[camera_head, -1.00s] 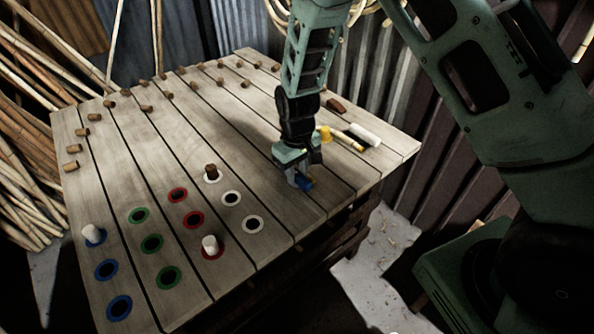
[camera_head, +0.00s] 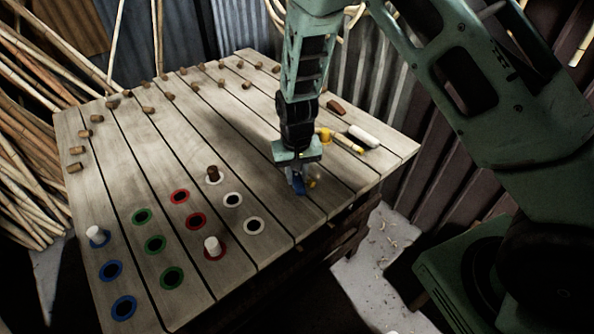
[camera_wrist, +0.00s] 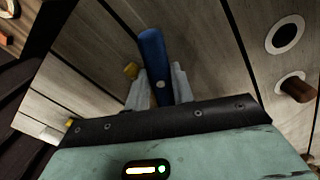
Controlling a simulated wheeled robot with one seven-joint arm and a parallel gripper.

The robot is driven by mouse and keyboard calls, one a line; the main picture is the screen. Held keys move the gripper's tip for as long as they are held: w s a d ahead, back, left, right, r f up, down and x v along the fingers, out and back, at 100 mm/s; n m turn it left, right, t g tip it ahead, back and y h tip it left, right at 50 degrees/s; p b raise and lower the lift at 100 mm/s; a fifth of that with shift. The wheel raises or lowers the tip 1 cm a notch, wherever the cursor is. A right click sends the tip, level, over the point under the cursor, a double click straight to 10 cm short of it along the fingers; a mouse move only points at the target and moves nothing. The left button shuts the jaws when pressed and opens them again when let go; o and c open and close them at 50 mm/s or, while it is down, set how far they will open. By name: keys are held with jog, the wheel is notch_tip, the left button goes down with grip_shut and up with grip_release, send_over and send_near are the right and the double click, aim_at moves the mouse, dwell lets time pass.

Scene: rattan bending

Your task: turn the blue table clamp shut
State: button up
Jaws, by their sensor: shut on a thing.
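The blue clamp handle (camera_wrist: 152,55) sits between the two fingers of my gripper (camera_wrist: 158,88) in the wrist view. In the head view my gripper (camera_head: 298,178) points down at the right part of the table, shut on the blue clamp (camera_head: 298,187). Most of the clamp is hidden behind the fingers.
The plank table (camera_head: 240,135) has several blue, green, red and white ringed holes at the front. White pegs (camera_head: 212,246) and a brown peg (camera_head: 213,173) stand in some. A yellow-headed tool (camera_head: 345,141) and a white cylinder (camera_head: 364,136) lie behind my gripper.

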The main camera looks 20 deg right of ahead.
aim_at(295, 175)
jog(key=m+p, duration=0.2)
jog(key=m, duration=0.4)
jog(key=shift+a+r+m, duration=0.1)
jog(key=shift+m, duration=0.2)
jog(key=m+p, duration=0.3)
jog(key=m, duration=0.3)
jog(key=shift+w, duration=0.1)
dwell(0.3)
jog(key=o, duration=1)
notch_tip(295, 175, up, 17)
jog(key=shift+r+b, duration=0.1)
jog(key=shift+b, duration=0.4)
